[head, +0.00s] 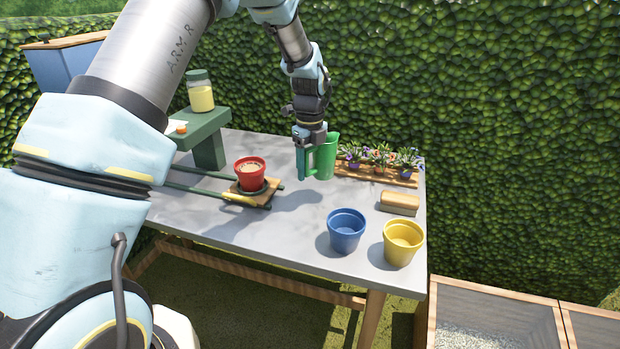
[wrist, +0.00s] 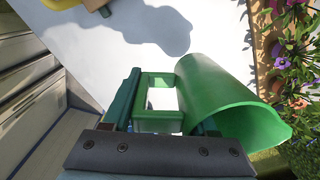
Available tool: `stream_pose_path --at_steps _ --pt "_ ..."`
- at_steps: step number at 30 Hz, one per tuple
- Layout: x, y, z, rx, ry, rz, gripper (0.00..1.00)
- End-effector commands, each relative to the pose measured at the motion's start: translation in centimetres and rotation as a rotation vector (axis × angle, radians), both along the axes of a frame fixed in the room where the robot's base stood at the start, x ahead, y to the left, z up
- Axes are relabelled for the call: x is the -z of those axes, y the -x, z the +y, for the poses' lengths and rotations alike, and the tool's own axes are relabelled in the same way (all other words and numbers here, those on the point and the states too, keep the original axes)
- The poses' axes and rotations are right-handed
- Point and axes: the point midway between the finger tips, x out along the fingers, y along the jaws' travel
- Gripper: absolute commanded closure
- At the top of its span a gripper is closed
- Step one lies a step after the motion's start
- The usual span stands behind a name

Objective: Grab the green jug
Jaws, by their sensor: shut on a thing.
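The green jug (head: 326,158) is upright at the back of the grey table (head: 290,229). It also shows in the wrist view (wrist: 218,103), with its square handle between my fingers. My gripper (head: 305,165) points down and is shut on the jug's handle. In the wrist view my gripper (wrist: 160,122) has a finger on each side of the handle. I cannot tell whether the jug's base touches the table.
A wooden rack of potted flowers (head: 377,174) is just right of the jug. A red pot (head: 250,176) stands to its left. A blue pot (head: 346,233), a yellow pot (head: 403,245) and a brush-like block (head: 399,203) are nearer the front right. A hedge is behind.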

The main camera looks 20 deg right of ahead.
Motion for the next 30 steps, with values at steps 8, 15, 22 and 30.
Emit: stream_pose_path --at_steps 8,15,22,30 --pt "-1.4 0.0 0.0 0.000 0.001 0.000 1.00" --pt "-1.9 0.0 0.0 0.000 0.001 -0.001 1.00" --pt "-1.9 0.0 0.0 0.000 0.001 -0.001 1.00" --pt "-1.9 0.0 0.0 0.000 0.001 0.000 1.00"
